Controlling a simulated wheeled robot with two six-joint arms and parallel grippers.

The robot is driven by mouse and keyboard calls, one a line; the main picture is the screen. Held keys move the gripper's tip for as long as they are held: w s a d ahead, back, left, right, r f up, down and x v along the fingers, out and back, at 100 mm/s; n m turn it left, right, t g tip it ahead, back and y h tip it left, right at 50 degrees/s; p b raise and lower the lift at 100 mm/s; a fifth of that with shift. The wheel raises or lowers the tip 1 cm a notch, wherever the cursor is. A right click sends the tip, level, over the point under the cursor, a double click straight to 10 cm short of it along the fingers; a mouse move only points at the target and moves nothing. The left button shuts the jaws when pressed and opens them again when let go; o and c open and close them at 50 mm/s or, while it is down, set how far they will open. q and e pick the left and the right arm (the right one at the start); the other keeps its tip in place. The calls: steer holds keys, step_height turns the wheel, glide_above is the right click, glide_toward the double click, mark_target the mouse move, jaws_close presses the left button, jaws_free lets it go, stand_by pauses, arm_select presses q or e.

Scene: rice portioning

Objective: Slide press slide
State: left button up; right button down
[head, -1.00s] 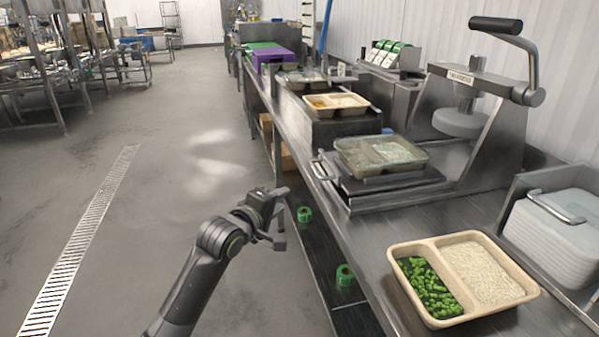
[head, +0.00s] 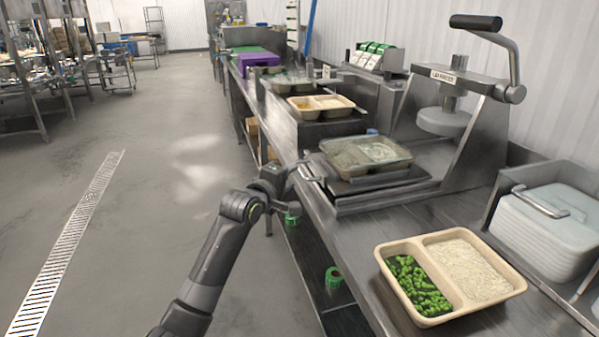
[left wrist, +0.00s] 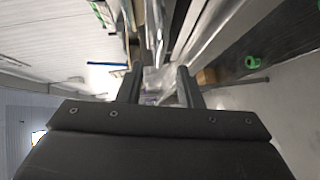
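The press (head: 490,125) stands on the bench at the right, with its lever arm up and its round pressing head (head: 443,122) raised. Its slide (head: 385,182) is out in front of the press head, toward the left. A lidded two-part tray (head: 352,158) sits on the slide. The slide's metal handle (head: 311,178) sticks out at the left end. My left gripper (head: 284,200) is beside this handle, over the bench edge. In the left wrist view its fingers (left wrist: 159,84) stand apart with nothing clearly held. Whether it touches the handle is unclear. My right gripper is out of view.
An open tray (head: 450,275) of peas and rice sits on the near bench. White lids (head: 548,235) are stacked in a holder at the right. Another filled tray (head: 320,105) stands farther back. Green rolls (head: 334,278) lie on the lower shelf. The floor at left is clear.

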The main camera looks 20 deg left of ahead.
mark_target(299, 170)
arm_select(q)
steer(key=shift+x, duration=3.1)
steer(key=shift+s, duration=0.1)
jaws_close()
steer(key=shift+d, duration=0.15)
